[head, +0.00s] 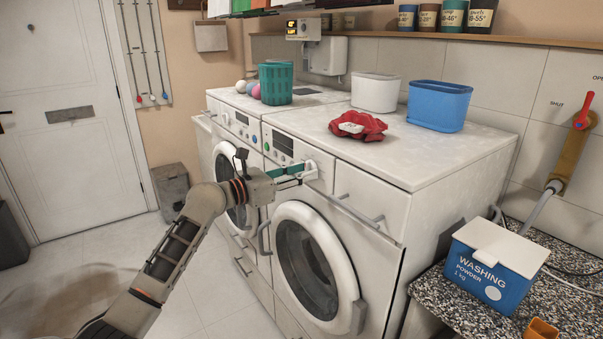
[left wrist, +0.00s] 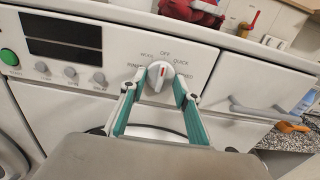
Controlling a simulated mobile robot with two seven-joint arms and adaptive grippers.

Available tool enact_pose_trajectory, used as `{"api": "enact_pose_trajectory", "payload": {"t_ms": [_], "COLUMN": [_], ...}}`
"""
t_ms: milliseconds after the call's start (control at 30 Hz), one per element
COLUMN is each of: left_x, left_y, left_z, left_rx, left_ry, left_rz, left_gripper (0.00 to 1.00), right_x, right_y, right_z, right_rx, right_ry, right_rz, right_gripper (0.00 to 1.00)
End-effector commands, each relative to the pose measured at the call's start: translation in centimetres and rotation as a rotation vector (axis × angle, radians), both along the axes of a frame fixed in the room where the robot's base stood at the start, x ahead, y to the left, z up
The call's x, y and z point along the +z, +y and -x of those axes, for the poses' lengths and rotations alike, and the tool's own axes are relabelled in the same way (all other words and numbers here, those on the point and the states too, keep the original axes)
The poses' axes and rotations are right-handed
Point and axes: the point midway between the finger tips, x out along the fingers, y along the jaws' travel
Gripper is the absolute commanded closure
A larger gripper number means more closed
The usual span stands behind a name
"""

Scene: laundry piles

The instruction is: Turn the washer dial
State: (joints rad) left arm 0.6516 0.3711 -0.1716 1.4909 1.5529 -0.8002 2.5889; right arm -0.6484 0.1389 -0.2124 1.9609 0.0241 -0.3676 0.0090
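The washer dial (left wrist: 158,76) is a round white knob with a red mark on the control panel of the nearer washer (head: 312,255). The red mark points up, towards the label OFF; WOOL and QUICK stand to its left and right. My left gripper (left wrist: 157,86) has green-sided fingers, one on each side of the dial, with what look like small gaps to it. It is open. In the head view my left gripper (head: 300,173) reaches the panel from the left, and its fingers partly hide the dial. My right gripper is in neither view.
A drawer handle (head: 356,211) sticks out right of the dial. Red cloth (head: 358,126), a white tub (head: 375,92) and a blue tub (head: 439,105) stand on the washer top. A washing powder box (head: 492,265) stands on the speckled counter at right.

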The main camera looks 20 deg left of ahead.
Motion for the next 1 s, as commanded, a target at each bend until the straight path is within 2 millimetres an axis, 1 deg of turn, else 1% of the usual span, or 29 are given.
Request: {"api": "enact_pose_trajectory", "payload": {"t_ms": [267, 367, 467, 700, 767, 867, 1000], "left_x": [0.1, 0.2, 0.4, 0.4, 0.3, 0.2, -0.1], "left_y": [0.0, 0.0, 0.1, 0.1, 0.1, 0.1, 0.1], "left_z": [0.0, 0.0, 0.0, 0.0, 0.0, 0.0, -0.1], "left_rx": [0.000, 0.000, 0.001, 0.001, 0.001, 0.000, 0.001], "left_ry": [-0.003, -0.013, -0.034, -0.127, -0.160, -0.218, -0.301], "left_rz": [-0.004, -0.018, -0.044, -0.166, -0.209, -0.281, -0.386], "left_gripper": [0.90, 0.90, 0.90, 0.90, 0.90, 0.90, 0.90], "right_x": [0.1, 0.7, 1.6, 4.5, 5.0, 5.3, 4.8], "right_y": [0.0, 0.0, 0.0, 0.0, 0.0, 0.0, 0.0], "right_z": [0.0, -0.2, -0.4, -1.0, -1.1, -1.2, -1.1], "right_rx": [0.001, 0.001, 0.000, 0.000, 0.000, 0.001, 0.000], "right_ry": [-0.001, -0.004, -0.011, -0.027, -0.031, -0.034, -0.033], "right_rz": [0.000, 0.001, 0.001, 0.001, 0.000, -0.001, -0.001], "right_gripper": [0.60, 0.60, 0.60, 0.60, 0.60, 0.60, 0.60]}}
